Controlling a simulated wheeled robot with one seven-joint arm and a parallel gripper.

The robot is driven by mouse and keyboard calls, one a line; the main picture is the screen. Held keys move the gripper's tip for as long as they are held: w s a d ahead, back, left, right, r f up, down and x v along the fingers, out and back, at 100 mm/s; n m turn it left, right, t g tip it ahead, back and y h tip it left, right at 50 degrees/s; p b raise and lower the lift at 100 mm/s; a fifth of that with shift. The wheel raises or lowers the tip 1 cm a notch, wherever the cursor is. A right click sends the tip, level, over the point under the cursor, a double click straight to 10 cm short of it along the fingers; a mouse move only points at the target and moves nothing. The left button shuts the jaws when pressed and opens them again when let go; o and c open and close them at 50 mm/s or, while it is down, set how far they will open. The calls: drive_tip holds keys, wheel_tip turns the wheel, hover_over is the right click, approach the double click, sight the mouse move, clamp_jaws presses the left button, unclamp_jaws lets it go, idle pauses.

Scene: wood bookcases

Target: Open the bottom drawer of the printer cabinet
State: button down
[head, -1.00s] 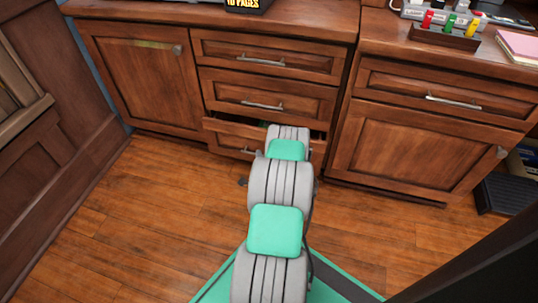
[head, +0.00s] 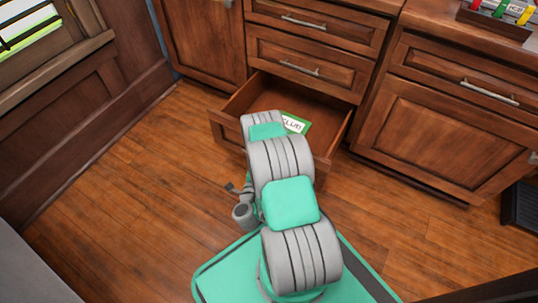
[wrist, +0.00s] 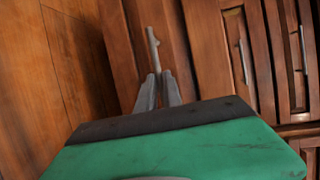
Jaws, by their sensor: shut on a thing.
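The printer cabinet is dark brown wood, with an upper drawer (head: 345,32) and a middle drawer (head: 330,78) closed above the bottom drawer. The bottom drawer (head: 226,132) stands well out from the cabinet, and its inside shows. My arm covers part of its front in the head view. In the wrist view, my gripper (wrist: 158,88) is shut on the bottom drawer's metal handle (wrist: 152,45), which sticks out past the fingertips. My gripper is hidden behind my arm in the head view.
A green and white item with lettering (head: 295,122) lies in the bottom drawer. A second cabinet (head: 430,125) stands close on the right, and a wood-panelled wall (head: 100,95) is on the left. The wood floor (head: 130,190) left of my base is clear.

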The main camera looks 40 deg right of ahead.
drive_tip(key=shift+s+a, duration=0.3)
drive_tip(key=shift+a, duration=0.25)
drive_tip(key=shift+s+a, duration=0.3)
drive_tip(key=shift+a, duration=0.2)
drive_tip(key=c, duration=1.5)
unclamp_jaws()
